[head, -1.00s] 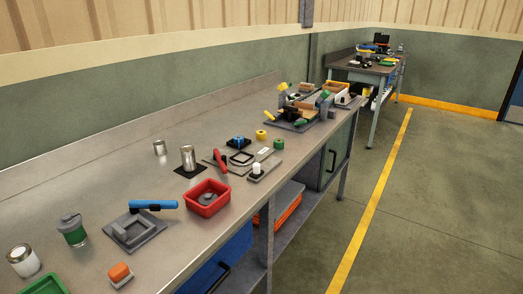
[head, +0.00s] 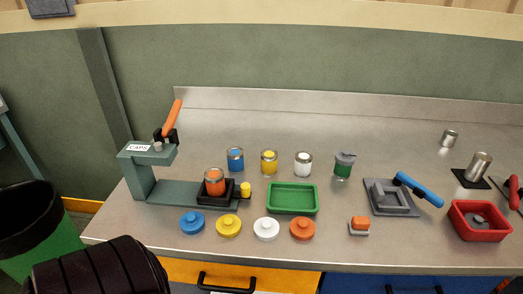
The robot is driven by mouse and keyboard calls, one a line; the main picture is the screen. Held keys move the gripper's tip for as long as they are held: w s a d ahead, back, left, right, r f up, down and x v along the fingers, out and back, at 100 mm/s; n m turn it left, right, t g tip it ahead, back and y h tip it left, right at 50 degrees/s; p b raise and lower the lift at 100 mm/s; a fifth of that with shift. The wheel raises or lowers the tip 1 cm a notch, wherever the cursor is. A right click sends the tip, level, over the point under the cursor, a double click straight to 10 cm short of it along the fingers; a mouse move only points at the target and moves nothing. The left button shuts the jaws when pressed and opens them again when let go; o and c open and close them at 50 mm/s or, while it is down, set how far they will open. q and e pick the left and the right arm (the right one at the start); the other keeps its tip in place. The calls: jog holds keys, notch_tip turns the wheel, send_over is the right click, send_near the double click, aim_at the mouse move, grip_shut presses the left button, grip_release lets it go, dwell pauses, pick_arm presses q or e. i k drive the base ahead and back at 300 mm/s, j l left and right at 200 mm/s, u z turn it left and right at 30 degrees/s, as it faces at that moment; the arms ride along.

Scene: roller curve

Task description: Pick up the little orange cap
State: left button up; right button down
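The little orange cap (head: 302,229), a round disc with a raised knob, lies on the bench near its front edge. It is the rightmost in a row with a blue cap (head: 192,222), a yellow cap (head: 228,225) and a white cap (head: 266,229). An orange-filled tin (head: 214,183) sits in the black holder of the green press marked CAPS (head: 146,172). Neither of my grippers shows in the head view.
A green tray (head: 292,211) lies behind the caps. Blue, yellow and white tins (head: 303,165) stand further back. An orange-topped block (head: 359,226), grey fixture (head: 392,206) and red bin (head: 478,235) are to the right. A green bin with a dark opening (head: 28,218) stands left.

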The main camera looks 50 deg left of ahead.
aim_at(302, 229)
jog(key=u, duration=1.05)
